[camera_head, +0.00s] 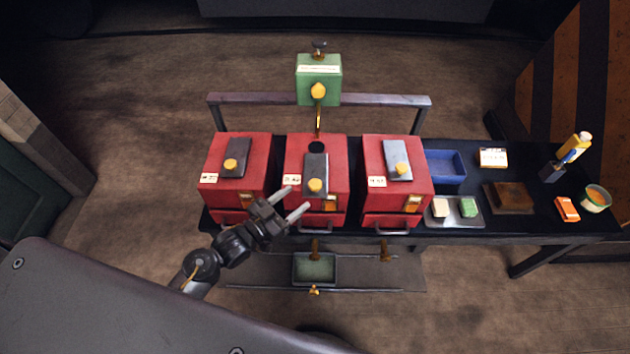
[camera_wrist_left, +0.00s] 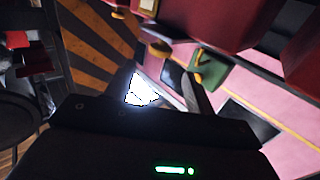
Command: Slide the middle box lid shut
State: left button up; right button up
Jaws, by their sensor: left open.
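The middle red box (camera_head: 297,158) stands between two similar red boxes on a black bench. Its dark grey lid (camera_head: 317,165) has a yellow knob (camera_head: 315,185) near the front end. The lid sits toward the front of the top, and a round dark hole shows uncovered behind it. My left gripper (camera_head: 296,199) is open and empty at the front left of the middle box, with its fingertips apart, short of the knob. In the left wrist view the open fingers (camera_wrist_left: 165,92) show, with red surfaces beyond. My right gripper is not in view.
The left box (camera_head: 258,165) and right box (camera_head: 412,172) have their own knobbed lids. A green tank (camera_head: 330,88) with a pipe stands behind the middle box. A blue tray (camera_head: 457,166) and small items lie to the right. A green-grey basin (camera_head: 314,269) sits low in front.

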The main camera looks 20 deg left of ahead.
aim_at(310, 187)
pick_arm(q)
jog(key=p+x, duration=0.1)
jog(key=x, duration=0.7)
jog(key=shift+w+d+p, duration=0.15)
jog(key=shift+w+p, duration=0.1)
jog(key=shift+p, duration=0.15)
grip_shut()
